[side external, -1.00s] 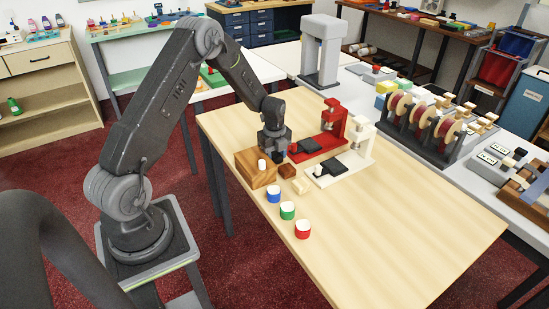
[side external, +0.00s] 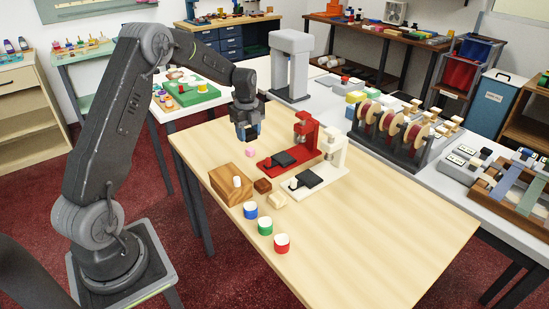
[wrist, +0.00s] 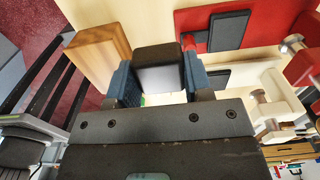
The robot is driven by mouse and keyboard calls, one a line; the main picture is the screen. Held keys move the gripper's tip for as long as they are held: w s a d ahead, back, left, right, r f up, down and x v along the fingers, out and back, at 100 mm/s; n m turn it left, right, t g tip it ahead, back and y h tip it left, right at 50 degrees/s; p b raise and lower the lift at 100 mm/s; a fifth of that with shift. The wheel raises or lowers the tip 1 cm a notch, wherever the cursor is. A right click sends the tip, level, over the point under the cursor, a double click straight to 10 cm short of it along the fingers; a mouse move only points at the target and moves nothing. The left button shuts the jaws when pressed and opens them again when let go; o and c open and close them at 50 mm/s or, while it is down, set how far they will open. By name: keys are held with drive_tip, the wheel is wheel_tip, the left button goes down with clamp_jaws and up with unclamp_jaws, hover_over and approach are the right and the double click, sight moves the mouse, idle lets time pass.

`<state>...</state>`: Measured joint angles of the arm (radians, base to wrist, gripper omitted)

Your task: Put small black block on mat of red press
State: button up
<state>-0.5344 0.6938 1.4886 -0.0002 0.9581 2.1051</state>
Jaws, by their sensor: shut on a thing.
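My gripper (side external: 247,137) is shut on the small black block (wrist: 158,70), which shows clearly between the blue finger pads in the wrist view. In the side view the block is hard to tell apart from the dark fingers. The gripper is above the table, to the left of the red press (side external: 305,132) and apart from it. The press's dark mat (side external: 282,159) lies flat on its red base. In the wrist view the mat (wrist: 229,31) is up and to the right of the held block, with nothing seen on it.
A white press (side external: 335,160) with its own dark mat (side external: 306,180) stands just in front. A pink block (side external: 250,152) sits below my gripper. A wooden block (side external: 226,187), a brown block (side external: 262,186) and coloured pots (side external: 265,227) stand nearby. The table's front right is clear.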

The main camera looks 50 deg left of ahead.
drive_tip(key=w+a+r, duration=0.2)
drive_tip(key=a, duration=0.1)
hover_over(284, 157)
wheel_tip(284, 157, down, 7)
drive_tip(key=shift+s+f, duration=0.1)
drive_tip(key=shift+f, duration=1.95)
drive_tip(key=shift+f, duration=0.1)
drive_tip(key=o, duration=0.9)
